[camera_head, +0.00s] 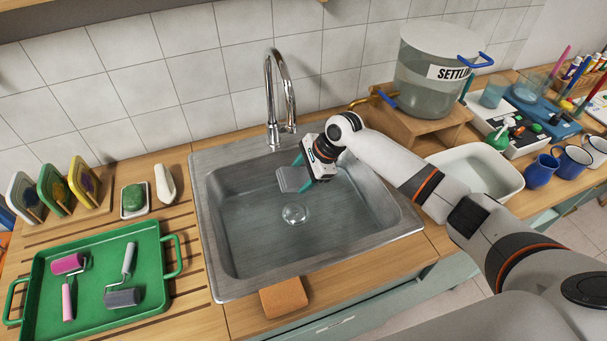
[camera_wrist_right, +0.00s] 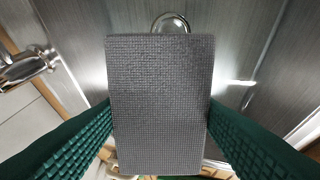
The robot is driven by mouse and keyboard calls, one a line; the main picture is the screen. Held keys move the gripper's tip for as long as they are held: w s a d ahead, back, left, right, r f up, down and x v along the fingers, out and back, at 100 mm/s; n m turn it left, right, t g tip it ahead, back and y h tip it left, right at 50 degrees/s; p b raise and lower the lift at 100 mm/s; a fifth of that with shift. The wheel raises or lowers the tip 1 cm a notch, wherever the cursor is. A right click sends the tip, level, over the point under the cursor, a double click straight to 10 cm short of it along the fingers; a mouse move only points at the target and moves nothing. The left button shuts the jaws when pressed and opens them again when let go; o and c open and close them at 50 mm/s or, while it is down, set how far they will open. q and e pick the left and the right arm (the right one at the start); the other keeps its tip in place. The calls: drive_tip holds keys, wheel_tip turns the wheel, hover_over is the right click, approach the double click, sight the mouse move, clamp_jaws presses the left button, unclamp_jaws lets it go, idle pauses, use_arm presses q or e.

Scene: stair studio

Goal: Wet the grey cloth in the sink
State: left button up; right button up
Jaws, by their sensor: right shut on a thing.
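The grey cloth (camera_head: 291,180) is a flat rectangle held over the sink basin. It fills the middle of the right wrist view (camera_wrist_right: 160,105), where its woven texture shows. My right gripper (camera_head: 304,172) is shut on it, with a green finger on each side of the cloth. The steel sink (camera_head: 235,235) has a round drain (camera_head: 294,214) below the cloth. The chrome tap (camera_head: 271,95) stands behind the basin, with its spout above the sink; I cannot make out any water running. My left gripper is not in view.
A green tray (camera_head: 90,262) with paint rollers lies left of the sink. An orange-brown sponge (camera_head: 284,297) sits at the front rim. A white basin (camera_head: 478,171) and a water tank (camera_head: 437,85) on a wooden stand are at right.

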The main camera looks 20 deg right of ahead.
sight(306, 179)
drive_tip(key=shift+d+f+b, duration=0.15)
drive_tip(key=shift+f+b, duration=1.25)
drive_tip(key=shift+f, duration=0.1)
wheel_tip(306, 179, down, 8)
drive_tip(key=b, duration=0.2)
drive_tip(key=shift+r, duration=0.25)
wheel_tip(306, 179, up, 11)
drive_tip(key=p, duration=1.3)
drive_tip(key=shift+r, duration=0.1)
drive_tip(key=shift+r, duration=0.1)
idle(1.4)
